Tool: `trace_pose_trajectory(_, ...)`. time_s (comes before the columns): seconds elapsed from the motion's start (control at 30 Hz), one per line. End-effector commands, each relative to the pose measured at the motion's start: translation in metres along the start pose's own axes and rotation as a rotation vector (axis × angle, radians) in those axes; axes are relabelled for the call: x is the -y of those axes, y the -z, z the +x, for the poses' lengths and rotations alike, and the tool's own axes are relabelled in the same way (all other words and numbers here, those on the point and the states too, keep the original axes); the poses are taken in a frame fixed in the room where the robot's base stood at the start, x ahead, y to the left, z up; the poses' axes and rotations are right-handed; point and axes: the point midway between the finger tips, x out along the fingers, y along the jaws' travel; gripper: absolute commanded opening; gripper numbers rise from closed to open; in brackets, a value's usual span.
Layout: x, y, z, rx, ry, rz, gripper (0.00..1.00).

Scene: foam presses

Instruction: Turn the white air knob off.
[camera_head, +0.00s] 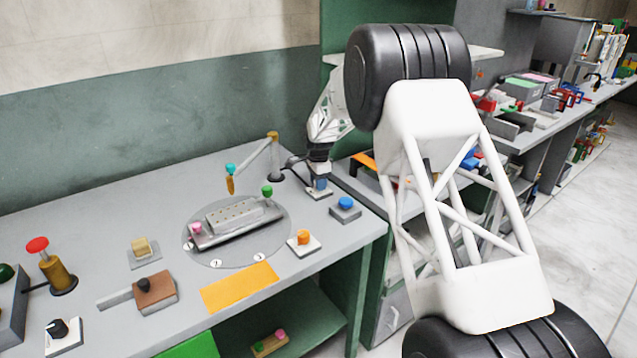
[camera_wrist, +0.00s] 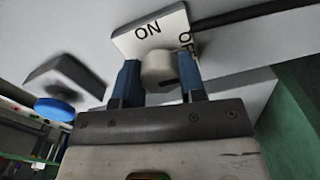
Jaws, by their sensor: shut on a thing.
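The white air knob (camera_wrist: 157,68) is in the wrist view, on a white plate (camera_wrist: 128,43) marked ON and OFF. OFF is at the right, partly covered by a finger. My gripper (camera_wrist: 158,82) is shut on the knob, with one blue finger on each side of it. A small dark mark shows on the knob near the right finger; which label it points to is not clear. In the head view my gripper (camera_head: 319,184) is down over the plate (camera_head: 321,195) at the back right of the bench, and the knob is hidden there.
A blue button (camera_head: 346,202) stands close to the right of the plate, and an orange button (camera_head: 303,238) nearer the front. A jointed post (camera_head: 274,155) rises just left of my gripper. The round plate with a metal fixture (camera_head: 237,220) lies further left.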

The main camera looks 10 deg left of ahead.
Motion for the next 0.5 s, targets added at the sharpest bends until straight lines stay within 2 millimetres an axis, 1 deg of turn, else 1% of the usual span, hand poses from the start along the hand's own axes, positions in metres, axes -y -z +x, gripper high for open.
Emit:
trace_pose_trajectory(0.3,-0.0002,0.0003,0.0003,0.0,-0.001,0.002,0.14)
trace_pose_trajectory(0.33,-0.0002,0.0003,0.0003,0.0,0.0,0.002,0.39)
trace_pose_trajectory(0.4,-0.0002,0.0003,0.0003,0.0,0.0,0.002,0.5)
trace_pose_trajectory(0.5,-0.0001,0.0002,0.0002,0.0,0.0,0.001,0.63)
